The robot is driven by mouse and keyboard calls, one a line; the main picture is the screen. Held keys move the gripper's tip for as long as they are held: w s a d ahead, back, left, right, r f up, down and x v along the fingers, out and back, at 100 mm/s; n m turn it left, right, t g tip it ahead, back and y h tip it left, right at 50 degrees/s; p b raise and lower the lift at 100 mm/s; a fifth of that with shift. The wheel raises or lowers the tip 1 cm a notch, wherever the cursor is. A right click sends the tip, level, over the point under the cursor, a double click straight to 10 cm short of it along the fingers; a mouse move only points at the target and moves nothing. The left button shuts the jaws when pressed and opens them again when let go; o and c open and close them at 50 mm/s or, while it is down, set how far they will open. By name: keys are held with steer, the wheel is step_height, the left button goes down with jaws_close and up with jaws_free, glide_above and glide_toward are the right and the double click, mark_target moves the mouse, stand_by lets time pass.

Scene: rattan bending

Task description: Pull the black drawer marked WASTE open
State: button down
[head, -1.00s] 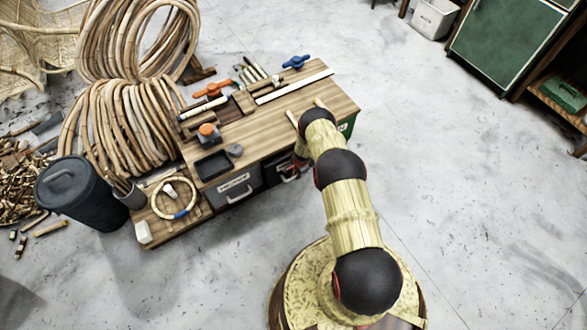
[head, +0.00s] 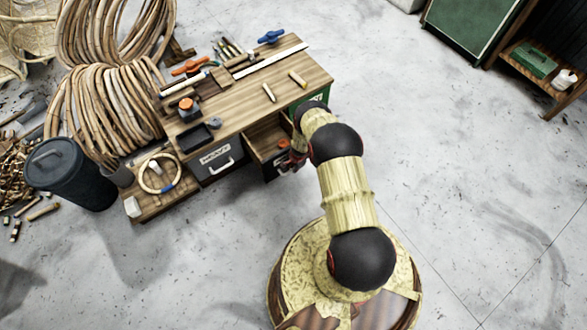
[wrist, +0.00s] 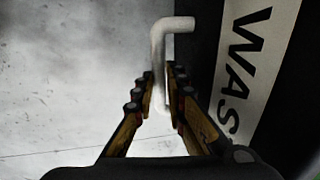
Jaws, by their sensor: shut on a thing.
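The black drawer (head: 270,171) at the bench front stands open, its wooden-looking inside showing from above. In the wrist view its black front carries a white label (wrist: 243,65) on which the letters WAS can be read. A pale bent bar handle (wrist: 173,24) sticks out from that front. My gripper (wrist: 159,88) is shut on the handle, one finger on each side of it. In the head view my gripper (head: 291,160) is at the drawer's front, partly hidden by my arm.
Left of it is a shut drawer marked HEAVY (head: 216,159). Tools and short rattan pieces lie on the workbench top (head: 238,115). A dark lidded bin (head: 72,180) and rattan coils (head: 95,115) stand at left. The floor in front of the bench is clear.

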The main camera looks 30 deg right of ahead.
steer(key=shift+s, duration=0.1)
steer(key=c, duration=1.8)
jaws_free()
step_height(320, 180, up, 12)
steer(key=s, duration=0.2)
steer(key=shift+f, duration=0.15)
steer(key=shift+d, duration=0.1)
